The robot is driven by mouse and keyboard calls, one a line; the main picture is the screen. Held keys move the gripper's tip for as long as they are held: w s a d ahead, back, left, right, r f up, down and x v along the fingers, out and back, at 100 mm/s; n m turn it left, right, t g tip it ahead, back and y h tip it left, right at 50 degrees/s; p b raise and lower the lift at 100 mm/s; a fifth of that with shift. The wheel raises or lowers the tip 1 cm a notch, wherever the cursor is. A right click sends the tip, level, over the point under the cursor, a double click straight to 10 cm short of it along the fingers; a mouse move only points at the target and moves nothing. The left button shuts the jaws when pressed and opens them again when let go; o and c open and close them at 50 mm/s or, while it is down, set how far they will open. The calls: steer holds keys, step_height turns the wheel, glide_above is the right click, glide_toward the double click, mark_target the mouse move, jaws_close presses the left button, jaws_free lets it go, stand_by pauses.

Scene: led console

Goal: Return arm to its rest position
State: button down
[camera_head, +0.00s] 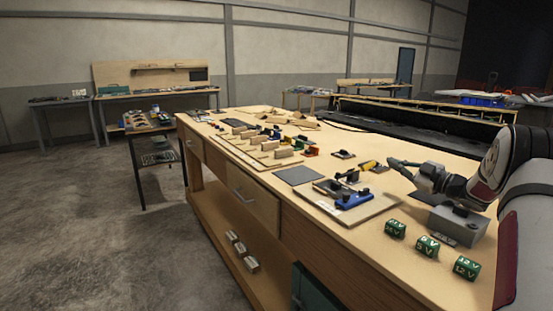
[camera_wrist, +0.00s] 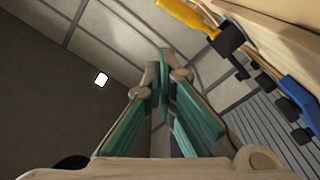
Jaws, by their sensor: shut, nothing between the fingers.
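My gripper (camera_head: 400,168) is above the right part of the workbench (camera_head: 340,262), pointing left, with its arm coming in from the right edge of the head view. Its fingers are together and empty. In the wrist view my gripper (camera_wrist: 163,62) shows its teal finger pads meeting at the tips. Close to it in the head view lies a yellow-handled part (camera_head: 370,166). A blue part with black knobs (camera_head: 352,200) is on a light board in front of the gripper. Both also show along the right of the wrist view.
Green 12 V blocks (camera_head: 428,246) and a grey box (camera_head: 457,223) stand on the bench below my arm. Rows of wooden blocks and small coloured parts fill the bench's far left. A grey square (camera_head: 295,175) lies mid-bench. Other tables stand behind. The floor at left is clear.

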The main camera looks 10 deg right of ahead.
steer(key=a+r+m+h+p, duration=0.1)
steer(key=a+r+m+h, duration=0.15)
steer(key=r, duration=0.35)
steer(key=s+a+r+m+h+p, duration=0.1)
steer(key=a+r+m+h, duration=0.15)
steer(key=r, duration=0.35)
steer(key=a+r+m+h+p, duration=0.1)
steer(key=a+r+h, duration=0.25)
steer(key=r, duration=0.25)
steer(key=s+a+r+m+g+h+p, duration=0.2)
steer(key=s+a+r+m+g, duration=0.15)
steer(key=s, duration=0.35)
steer(key=s+a+f+m+g+y+p, duration=0.1)
steer(key=s+a+f+g, duration=0.2)
steer(key=s+a, duration=0.4)
steer(key=s+a+f+m+g+y+p, duration=0.1)
steer(key=s+a, duration=0.7)
steer(key=s, duration=1.3)
steer(key=s+a+f+m+g+y+p, duration=0.1)
steer(key=s+a+f+g, duration=0.4)
steer(key=s, duration=1)
steer(key=a+f+p, duration=0.1)
steer(key=a+f, duration=0.1)
steer(key=a, duration=0.1)
steer(key=shift+a+f, duration=0.15)
steer(key=shift+a, duration=0.05)
steer(key=shift+g+y, duration=0.25)
